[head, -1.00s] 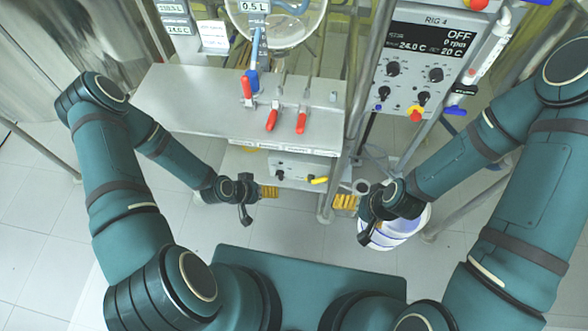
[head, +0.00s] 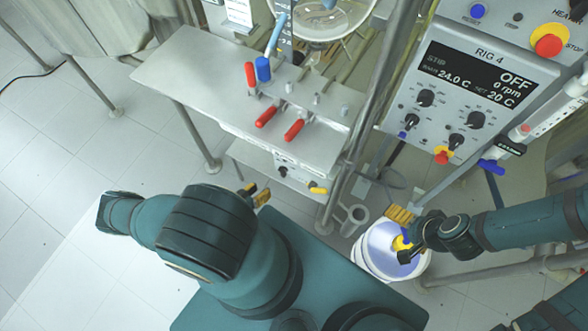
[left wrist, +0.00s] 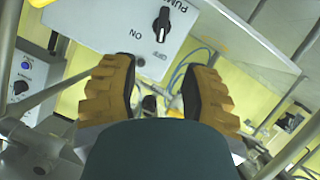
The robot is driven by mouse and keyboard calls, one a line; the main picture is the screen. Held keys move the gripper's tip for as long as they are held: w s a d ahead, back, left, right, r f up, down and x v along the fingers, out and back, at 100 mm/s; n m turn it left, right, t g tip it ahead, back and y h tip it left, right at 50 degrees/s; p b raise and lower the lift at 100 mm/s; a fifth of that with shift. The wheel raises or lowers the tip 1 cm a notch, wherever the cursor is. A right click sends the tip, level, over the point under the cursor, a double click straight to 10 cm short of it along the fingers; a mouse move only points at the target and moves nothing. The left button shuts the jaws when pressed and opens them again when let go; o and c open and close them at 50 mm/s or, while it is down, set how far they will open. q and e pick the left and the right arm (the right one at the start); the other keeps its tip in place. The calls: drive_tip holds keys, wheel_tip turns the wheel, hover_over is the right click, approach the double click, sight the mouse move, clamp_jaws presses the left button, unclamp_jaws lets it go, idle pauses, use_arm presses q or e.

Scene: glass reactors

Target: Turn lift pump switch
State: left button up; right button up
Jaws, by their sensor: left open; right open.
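The pump box (head: 299,180) sits under the steel bench, partly hidden by its edge, with a small black switch (head: 283,171). In the left wrist view the box face (left wrist: 130,25) shows the letters "PUM", and the black switch knob (left wrist: 162,22) stands beside "ON". My left gripper (head: 256,193) is in front of the box, largely hidden by my arm. In the left wrist view its yellow-brown fingers (left wrist: 156,92) are apart and empty, below the knob and not touching it. My right gripper (head: 400,228) is open above the white bucket.
Several red-handled valves (head: 266,116) stand on the bench (head: 190,75). A yellow handle (head: 318,188) is beside the pump switch. The RIG 4 control panel (head: 470,85) is at the right. The white bucket (head: 372,262) stands on the floor below my right gripper.

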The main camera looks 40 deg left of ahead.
sight(280, 173)
use_arm(q)
drive_tip(key=b+x, duration=0.2)
drive_tip(key=x, duration=1.1)
drive_tip(key=shift+w+f, duration=0.2)
drive_tip(key=shift+w, duration=0.05)
drive_tip(key=shift+r, duration=0.1)
clamp_jaws()
